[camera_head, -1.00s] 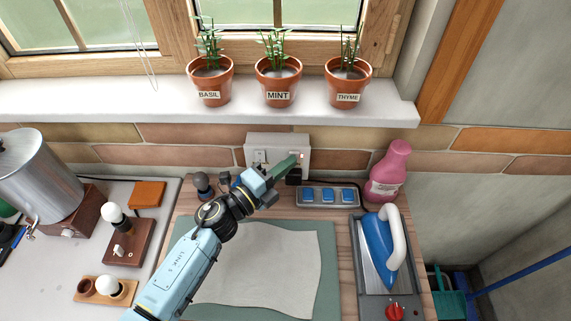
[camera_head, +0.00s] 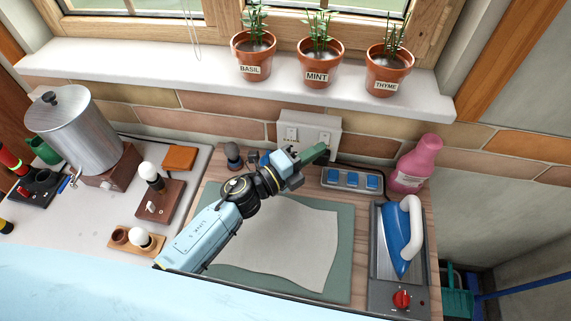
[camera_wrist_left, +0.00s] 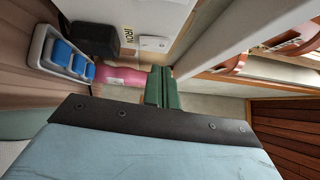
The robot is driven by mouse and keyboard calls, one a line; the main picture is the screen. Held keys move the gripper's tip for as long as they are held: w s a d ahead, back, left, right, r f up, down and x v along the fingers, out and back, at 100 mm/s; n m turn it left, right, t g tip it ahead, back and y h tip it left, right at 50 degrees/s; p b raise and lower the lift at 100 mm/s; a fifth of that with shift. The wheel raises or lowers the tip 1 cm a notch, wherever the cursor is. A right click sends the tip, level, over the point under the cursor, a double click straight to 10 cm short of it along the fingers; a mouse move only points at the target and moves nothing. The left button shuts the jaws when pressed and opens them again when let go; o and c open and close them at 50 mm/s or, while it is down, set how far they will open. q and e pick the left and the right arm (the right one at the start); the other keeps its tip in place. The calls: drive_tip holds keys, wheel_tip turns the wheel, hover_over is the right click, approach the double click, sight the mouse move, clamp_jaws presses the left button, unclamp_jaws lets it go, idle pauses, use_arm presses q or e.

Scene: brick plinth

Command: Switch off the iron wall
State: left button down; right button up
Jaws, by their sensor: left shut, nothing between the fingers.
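The white wall switch plate (camera_head: 308,124) is on the brick wall below the sill, with a left switch (camera_head: 291,134) and a right switch (camera_head: 324,138). In the left wrist view the plate (camera_wrist_left: 125,12) carries an "IRON" label (camera_wrist_left: 128,36) beside a white switch (camera_wrist_left: 153,43); no red light shows there. My left gripper (camera_head: 318,154) has its green fingers shut and empty, just below the plate's right part. Its fingers (camera_wrist_left: 163,88) appear apart from the switch in the wrist view. The blue iron (camera_head: 398,247) rests on its grey stand at right. My right gripper is not in view.
A black plug (camera_wrist_left: 92,39) is in the plate beside the IRON switch. A strip with blue switches (camera_head: 352,180) and a pink bottle (camera_head: 416,163) stand to the right. Potted herbs (camera_head: 319,63) line the sill above. A metal urn (camera_head: 75,130) stands at left.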

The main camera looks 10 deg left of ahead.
use_arm(q)
drive_tip(key=s+r+v, duration=0.1)
drive_tip(key=v, duration=1)
drive_tip(key=shift+d+r+b, duration=0.35)
drive_tip(key=shift+r+b, duration=0.05)
drive_tip(key=shift+b, duration=0.05)
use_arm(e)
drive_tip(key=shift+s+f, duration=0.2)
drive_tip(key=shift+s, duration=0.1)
